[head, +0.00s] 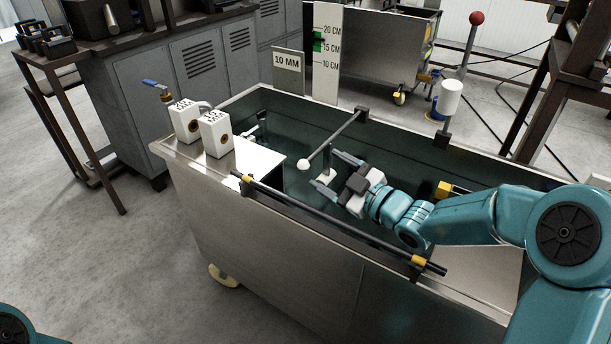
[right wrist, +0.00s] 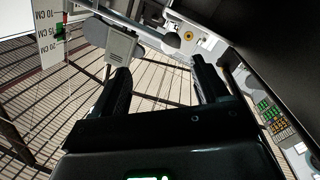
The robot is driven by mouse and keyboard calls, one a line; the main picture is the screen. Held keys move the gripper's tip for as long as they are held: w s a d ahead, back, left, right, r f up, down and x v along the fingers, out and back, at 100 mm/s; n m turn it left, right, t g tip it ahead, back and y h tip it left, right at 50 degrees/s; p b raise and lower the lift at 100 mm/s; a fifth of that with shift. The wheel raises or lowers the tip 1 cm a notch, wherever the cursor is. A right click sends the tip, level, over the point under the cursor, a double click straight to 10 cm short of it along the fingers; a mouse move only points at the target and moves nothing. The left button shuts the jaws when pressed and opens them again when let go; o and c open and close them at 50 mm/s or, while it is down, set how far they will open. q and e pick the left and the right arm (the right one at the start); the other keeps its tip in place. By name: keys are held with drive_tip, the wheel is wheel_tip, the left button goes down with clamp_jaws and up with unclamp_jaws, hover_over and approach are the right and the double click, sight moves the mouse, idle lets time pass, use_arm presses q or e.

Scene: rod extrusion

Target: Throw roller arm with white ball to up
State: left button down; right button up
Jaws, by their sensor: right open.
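The roller arm (head: 336,137) is a thin dark rod that slants across the tank, with a white ball (head: 304,164) at its lower, near end. Its far end meets the tank's back rim. My right gripper (head: 333,172) is open, just right of and close to the white ball. The ball is not clearly between the fingers. A small pale plate (head: 327,176) shows by the fingertips. In the right wrist view the open fingers (right wrist: 163,78) have a grey block (right wrist: 122,46) ahead of them; I cannot clearly pick out the ball there. My left gripper is not in view.
The metal tank (head: 215,190) carries a dark bar (head: 330,220) along its near side. Two white boxes (head: 215,134) stand on its left end. Behind it are a centimetre scale (head: 326,85), a "10 MM" sign (head: 288,75) and a red-knobbed lever (head: 477,18).

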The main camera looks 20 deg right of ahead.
sight(306, 162)
drive_tip(key=b+x, duration=0.1)
drive_tip(key=x, duration=0.2)
drive_tip(key=f+x, duration=0.1)
drive_tip(key=x, duration=0.3)
drive_tip(key=shift+w+a+f+b, duration=0.1)
drive_tip(key=shift+w+f+b, duration=0.15)
drive_tip(key=shift+w+b, duration=0.1)
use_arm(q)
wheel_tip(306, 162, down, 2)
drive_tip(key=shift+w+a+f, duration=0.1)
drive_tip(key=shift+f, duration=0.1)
use_arm(e)
drive_tip(key=shift+c, duration=0.3)
drive_tip(key=shift+s, duration=0.1)
clamp_jaws()
